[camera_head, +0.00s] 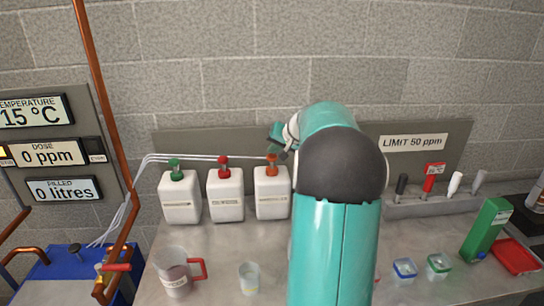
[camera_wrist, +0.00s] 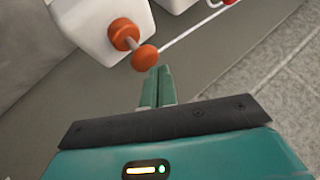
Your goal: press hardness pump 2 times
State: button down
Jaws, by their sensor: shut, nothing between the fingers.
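Three white pump bottles stand in a row at the back of the counter, with a green (camera_head: 174,164), a red (camera_head: 223,163) and an orange (camera_head: 272,160) pump top. Their labels are too small to read, so I cannot tell which is the hardness pump. My gripper (camera_head: 280,138) is just above the orange-topped bottle (camera_head: 271,190), partly hidden by my arm. In the wrist view my gripper (camera_wrist: 157,75) is shut and empty, its tips close to the orange knob (camera_wrist: 145,58). I cannot tell whether they touch.
A jug (camera_head: 175,275) with a red handle and a small cup (camera_head: 249,278) stand in front. Thin white tubes (camera_head: 150,160) run from the pumps to the left. Panels read 15 °C, 0 ppm (camera_head: 50,153) and 0 litres (camera_head: 62,190). A sign reads LIMIT 50 ppm (camera_head: 413,142).

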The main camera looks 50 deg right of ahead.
aim_at(274, 157)
jog(key=shift+r, duration=0.4)
jog(key=shift+r, duration=0.1)
jog(key=shift+r, duration=2.4)
